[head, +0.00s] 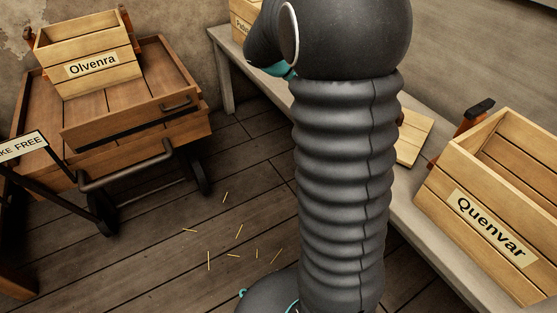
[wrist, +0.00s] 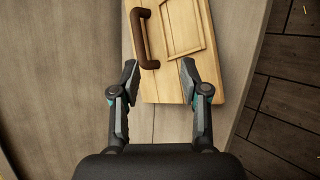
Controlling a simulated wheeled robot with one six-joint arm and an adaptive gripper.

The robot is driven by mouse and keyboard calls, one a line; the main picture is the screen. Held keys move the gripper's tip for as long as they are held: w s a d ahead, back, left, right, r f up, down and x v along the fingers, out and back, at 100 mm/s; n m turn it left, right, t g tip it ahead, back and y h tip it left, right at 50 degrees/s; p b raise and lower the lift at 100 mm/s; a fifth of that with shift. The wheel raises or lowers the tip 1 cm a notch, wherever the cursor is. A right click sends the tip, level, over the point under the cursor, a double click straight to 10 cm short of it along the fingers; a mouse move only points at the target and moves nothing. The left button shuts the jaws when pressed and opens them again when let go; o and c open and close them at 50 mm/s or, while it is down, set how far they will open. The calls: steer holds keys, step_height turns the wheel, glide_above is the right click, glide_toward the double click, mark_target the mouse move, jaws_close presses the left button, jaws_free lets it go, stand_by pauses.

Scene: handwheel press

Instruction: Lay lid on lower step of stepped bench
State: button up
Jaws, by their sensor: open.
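The lid is a light wooden panel with a dark brown bar handle. It lies on the grey-brown bench (head: 400,203). In the head view the lid (head: 414,138) shows partly behind my arm. In the wrist view the lid (wrist: 182,85) fills the top middle, with its handle (wrist: 144,42) near its left edge. My gripper (wrist: 159,75) is open and empty. The handle's lower end shows between the fingertips; I cannot tell whether they touch anything. My gripper is hidden in the head view. Which step the lid lies on is unclear.
A crate labelled Quenvar (head: 487,225) stands on the bench at the right. Another crate (head: 244,27) stands at the far end. A wooden cart (head: 130,125) bearing the Olvenra crate (head: 87,55) stands left. Straw bits lie on the open floor (head: 190,265).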

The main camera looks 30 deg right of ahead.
steer(key=s+a+t+y, duration=0.3)
steer(key=s+a, duration=0.2)
steer(key=a, duration=0.3)
steer(key=s+a+r+t+y, duration=0.1)
steer(key=s+a+t+y, duration=0.2)
steer(key=s+a, duration=0.3)
steer(key=s+a+t+y, duration=0.3)
steer(key=s+a+y, duration=0.1)
steer(key=a, duration=0.7)
steer(key=shift+s+a+r+t, duration=0.15)
steer(key=shift+s+a+t, duration=0.25)
steer(key=shift+s, duration=0.4)
step_height(320, 180, up, 3)
steer(key=p, duration=0.2)
steer(key=shift+p, duration=0.4)
